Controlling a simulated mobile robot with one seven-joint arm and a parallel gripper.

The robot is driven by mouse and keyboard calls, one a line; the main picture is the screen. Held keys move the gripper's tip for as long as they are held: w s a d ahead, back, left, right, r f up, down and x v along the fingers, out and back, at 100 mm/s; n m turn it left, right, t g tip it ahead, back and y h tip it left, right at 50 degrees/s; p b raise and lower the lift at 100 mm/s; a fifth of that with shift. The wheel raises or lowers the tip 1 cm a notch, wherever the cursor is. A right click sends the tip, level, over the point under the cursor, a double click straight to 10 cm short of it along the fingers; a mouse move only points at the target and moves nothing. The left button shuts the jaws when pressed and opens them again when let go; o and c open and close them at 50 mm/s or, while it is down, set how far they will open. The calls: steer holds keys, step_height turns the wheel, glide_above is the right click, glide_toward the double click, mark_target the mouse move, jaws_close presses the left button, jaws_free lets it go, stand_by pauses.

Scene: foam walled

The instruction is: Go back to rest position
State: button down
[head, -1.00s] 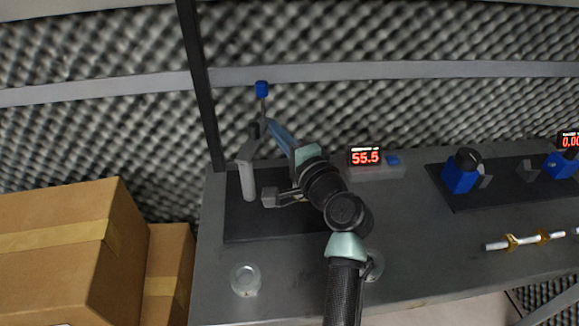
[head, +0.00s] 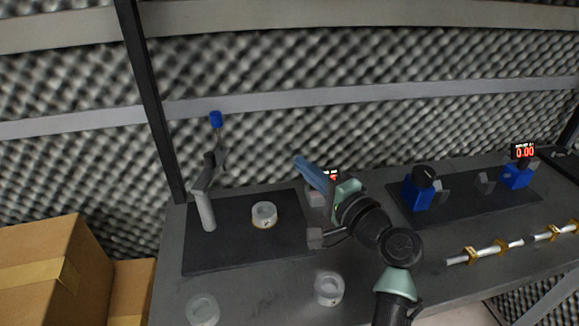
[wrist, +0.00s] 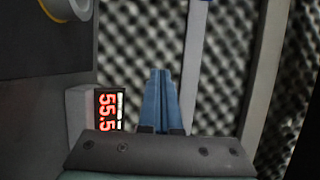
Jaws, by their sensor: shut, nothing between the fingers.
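My gripper (head: 299,160) has blue fingers and points up and to the left over the back of the table in the head view. Its fingers are together with nothing between them, as the wrist view (wrist: 161,75) also shows. The gripper is to the right of a ring-shaped part (head: 264,214) that lies on the left dark mat, and is apart from it. A display box partly hidden behind my gripper shows red digits; in the wrist view the display (wrist: 109,110) reads 55.5.
A grey stand with a blue top (head: 216,119) rises at the left mat (head: 210,262). Two more rings (head: 328,288) (head: 203,310) lie near the front. Blue devices (head: 418,190) stand on the right mat, with rods (head: 485,251) before it. Cardboard boxes (head: 40,265) are at left.

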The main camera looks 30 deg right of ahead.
stand_by(0.5)
steer(key=a+r+n+t+h, duration=0.1)
steer(key=a+r+n+t, duration=0.1)
steer(key=a+r+n, duration=0.55)
steer(key=a+r+n+t, duration=0.1)
steer(key=a+r+n, duration=0.2)
steer(key=a+r, duration=0.8)
steer(key=s+a+r+n+t, duration=0.3)
steer(key=s+a+r, duration=0.1)
steer(key=s+r, duration=0.5)
steer(key=s+a+r+n+t, duration=0.35)
steer(key=s+r, duration=0.35)
steer(key=r, duration=0.3)
step_height(320, 180, up, 18)
steer(key=p, duration=1.7)
steer(key=shift+s+f+h, duration=0.15)
steer(key=shift+s+h, duration=0.1)
steer(key=shift+h, duration=0.15)
